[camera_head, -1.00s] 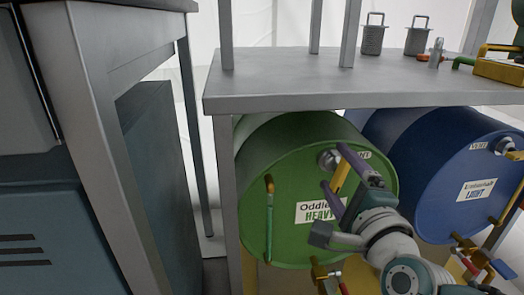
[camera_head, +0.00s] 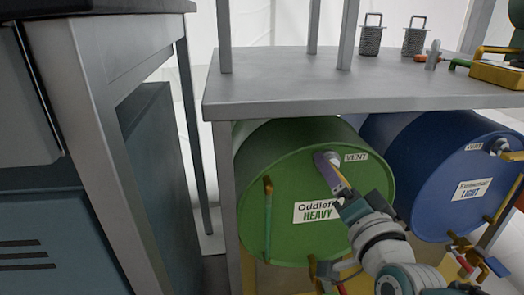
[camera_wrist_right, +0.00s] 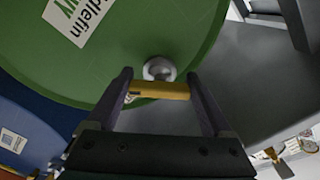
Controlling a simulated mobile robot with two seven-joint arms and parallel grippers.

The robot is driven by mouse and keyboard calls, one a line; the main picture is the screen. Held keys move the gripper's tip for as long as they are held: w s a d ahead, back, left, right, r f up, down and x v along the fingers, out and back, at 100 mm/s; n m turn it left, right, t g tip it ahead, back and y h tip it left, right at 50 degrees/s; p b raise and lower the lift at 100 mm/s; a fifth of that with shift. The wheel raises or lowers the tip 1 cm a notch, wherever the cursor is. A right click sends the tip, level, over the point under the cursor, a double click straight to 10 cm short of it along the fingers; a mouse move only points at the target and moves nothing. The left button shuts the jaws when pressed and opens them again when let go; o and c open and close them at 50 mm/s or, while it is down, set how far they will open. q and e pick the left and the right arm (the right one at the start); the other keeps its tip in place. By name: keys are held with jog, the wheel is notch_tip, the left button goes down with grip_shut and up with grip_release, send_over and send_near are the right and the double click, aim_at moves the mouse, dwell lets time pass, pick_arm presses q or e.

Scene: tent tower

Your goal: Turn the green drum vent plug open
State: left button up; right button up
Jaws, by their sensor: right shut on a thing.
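The green drum (camera_head: 290,180) lies on its side under the grey bench, its round face towards me, with a HEAVY label (camera_head: 316,212). Its vent plug is at the upper right of the face, beside a VENT tag (camera_head: 356,157). In the right wrist view the plug is a silver knob (camera_wrist_right: 160,68) with a yellow bar handle (camera_wrist_right: 160,90). My right gripper (camera_head: 325,160) is at the plug, its purple fingers covering the knob in the head view. The right wrist view shows the fingers shut on the yellow bar's two ends. My left gripper is out of view.
A blue drum (camera_head: 425,170) lies to the right with its own vent.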

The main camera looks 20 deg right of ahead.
jog(key=n, duration=0.4)
jog(key=shift+n, duration=0.3)
jog(key=shift+d+n+p, duration=0.15)
jog(key=shift+n+p, duration=0.2)
jog(key=shift+n, duration=1.55)
jog(key=o, duration=1.1)
jog(key=shift+f, duration=0.1)
jog(key=shift+o, duration=0.2)
